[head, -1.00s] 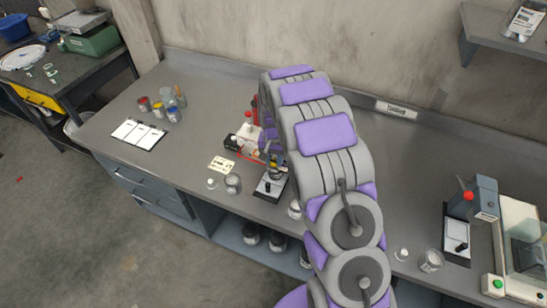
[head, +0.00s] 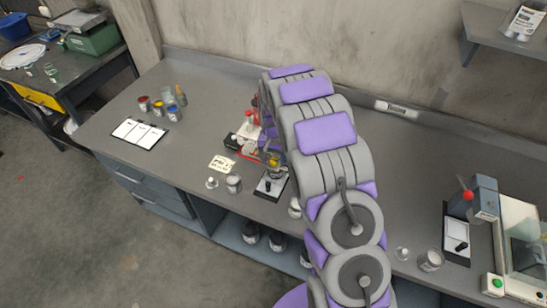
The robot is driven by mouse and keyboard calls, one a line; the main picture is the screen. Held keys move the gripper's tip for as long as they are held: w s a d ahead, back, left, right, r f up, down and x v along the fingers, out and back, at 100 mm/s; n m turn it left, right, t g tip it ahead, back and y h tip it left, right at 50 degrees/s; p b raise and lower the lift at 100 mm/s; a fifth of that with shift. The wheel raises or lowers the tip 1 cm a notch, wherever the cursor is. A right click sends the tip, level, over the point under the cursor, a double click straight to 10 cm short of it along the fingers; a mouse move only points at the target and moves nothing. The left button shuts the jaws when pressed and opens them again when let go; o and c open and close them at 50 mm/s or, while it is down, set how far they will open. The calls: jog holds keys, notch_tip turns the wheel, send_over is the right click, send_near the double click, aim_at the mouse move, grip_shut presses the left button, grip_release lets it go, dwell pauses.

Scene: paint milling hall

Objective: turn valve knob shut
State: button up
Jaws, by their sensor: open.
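My arm reaches over the bench and bends down to a small apparatus with red parts (head: 248,128) near the wall. My gripper (head: 268,146) is small in the picture and partly hidden by my own arm links. It is open beside the apparatus, above a small stand with a dark base plate (head: 270,187). A yellow part (head: 274,160) shows just below the gripper. I cannot tell which part is the valve knob, or whether the fingers touch it.
Paint cans (head: 158,107) and a white card tray (head: 139,132) lie to the left on the grey bench (head: 195,110). A paper label (head: 222,164) and small jars (head: 233,183) stand near the front edge. A device with a red knob (head: 485,197) stands at right.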

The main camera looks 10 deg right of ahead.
aim_at(274, 160)
notch_tip(274, 160, up, 17)
jog(key=p, duration=0.1)
jog(key=shift+r, duration=0.15)
dwell(0.4)
jog(key=shift+w, duration=0.1)
jog(key=s+r+n+g+b, duration=0.1)
jog(key=s+r+n+b, duration=0.1)
jog(key=s, duration=4)
jog(key=n+b, duration=0.1)
jog(key=n, duration=0.1)
jog(key=shift+s+n+g+b, duration=0.25)
jog(key=shift+n+g+b, duration=0.1)
jog(key=shift+n+g, duration=0.05)
jog(key=shift+c, duration=0.4)
